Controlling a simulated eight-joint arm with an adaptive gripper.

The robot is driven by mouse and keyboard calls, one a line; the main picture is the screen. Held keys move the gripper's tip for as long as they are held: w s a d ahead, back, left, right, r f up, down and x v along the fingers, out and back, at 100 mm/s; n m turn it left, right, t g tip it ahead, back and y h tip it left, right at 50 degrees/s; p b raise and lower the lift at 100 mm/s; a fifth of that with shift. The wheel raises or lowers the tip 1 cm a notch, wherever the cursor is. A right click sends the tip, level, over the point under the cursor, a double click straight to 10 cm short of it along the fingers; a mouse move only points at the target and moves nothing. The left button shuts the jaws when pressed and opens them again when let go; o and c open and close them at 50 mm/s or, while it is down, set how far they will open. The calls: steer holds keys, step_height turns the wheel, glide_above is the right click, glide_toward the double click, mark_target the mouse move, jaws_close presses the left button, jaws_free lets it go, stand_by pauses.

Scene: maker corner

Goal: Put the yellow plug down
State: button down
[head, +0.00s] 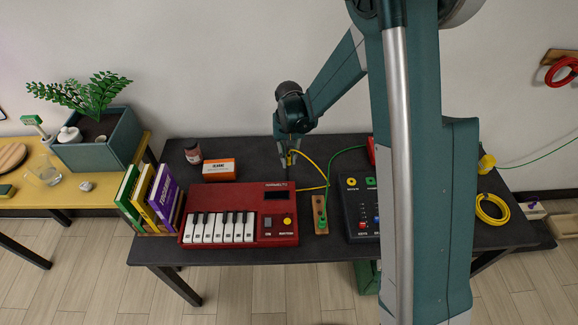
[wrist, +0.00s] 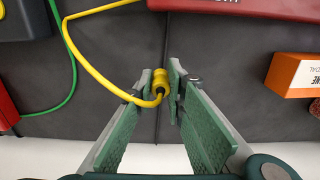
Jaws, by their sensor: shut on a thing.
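The yellow plug (wrist: 162,78) is between the fingertips of my gripper (wrist: 159,88) in the wrist view. My gripper is shut on it, with its yellow cable (wrist: 92,70) looping off to the left. In the head view my gripper (head: 290,160) is over the dark table (head: 255,155), behind the red keyboard (head: 272,239). There the yellow cable (head: 318,165) arcs right and comes back to the keyboard's right side. The plug is mostly hidden by my fingers in the head view. I cannot tell how high it is above the table.
A wooden holder (head: 320,230) with a green plug (head: 322,219) stands right of the keyboard. A dark control box (head: 350,205) is further right, partly behind my arm. An orange box (head: 219,169) and a jar (head: 193,153) are at back left. Bare table lies between orange box and gripper.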

mark_target(289, 164)
steer(key=shift+f, duration=0.25)
steer(key=shift+f, duration=1.85)
steer(key=shift+f+b, duration=0.6)
steer(key=shift+b, duration=0.25)
steer(key=c, duration=2.3)
jaws_free()
steer(key=shift+r, duration=0.15)
steer(key=shift+r+p, duration=0.65)
steer(key=shift+p, duration=0.1)
step_height(289, 164, up, 12)
steer(key=shift+f+p, duration=0.15)
steer(key=shift+p, duration=0.5)
